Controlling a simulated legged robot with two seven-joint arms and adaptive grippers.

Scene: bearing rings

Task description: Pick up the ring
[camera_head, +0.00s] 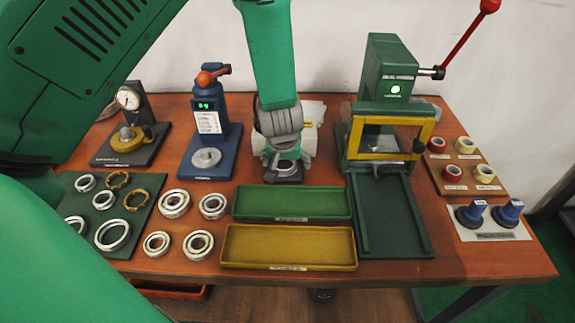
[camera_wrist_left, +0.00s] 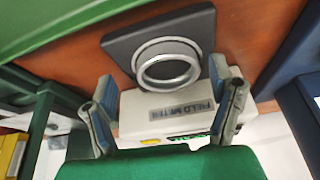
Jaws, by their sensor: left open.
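A silver ring (camera_wrist_left: 167,66) lies on a dark square plate (camera_wrist_left: 122,45) in the left wrist view. In the head view, the front of the plate (camera_head: 283,179) shows below my left gripper (camera_head: 283,154), and the gripper mostly hides the ring there. My left gripper (camera_wrist_left: 166,90) is open and points down over the plate. In the wrist view its fingers stand apart on either side, with the ring beyond and between them. Nothing is held. My right gripper is not in view.
A white labelled box (camera_wrist_left: 165,112) stands close behind the plate. A blue gauge stand (camera_head: 209,125) is left of the gripper and a green press (camera_head: 385,100) right. Green (camera_head: 290,203) and yellow (camera_head: 288,246) trays lie in front. Several bearings (camera_head: 174,204) lie at left.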

